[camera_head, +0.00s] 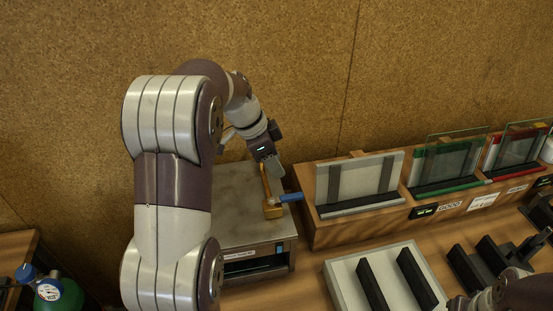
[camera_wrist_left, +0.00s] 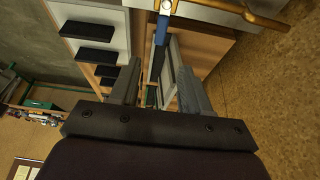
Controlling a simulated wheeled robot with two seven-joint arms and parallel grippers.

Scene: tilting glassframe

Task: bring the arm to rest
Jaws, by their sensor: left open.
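My left arm comes in from the left, and its gripper (camera_head: 272,168) hangs over the grey metal box (camera_head: 236,205), close to a brass-coloured fixture (camera_head: 270,205) with a blue handle (camera_head: 290,197). In the left wrist view my left gripper (camera_wrist_left: 158,78) has its two fingers apart, with nothing held between them. There the blue handle (camera_wrist_left: 160,30) lies just beyond the fingertips, and the brass-coloured bar (camera_wrist_left: 250,12) shows at the top right.
A wooden rack (camera_head: 310,225) right of the box holds several framed glass panels, the nearest one grey-white (camera_head: 360,180). A pale board with black bars (camera_head: 345,280) lies in front. A green cylinder (camera_head: 60,295) stands at lower left. The cork wall (camera_head: 300,60) closes the back.

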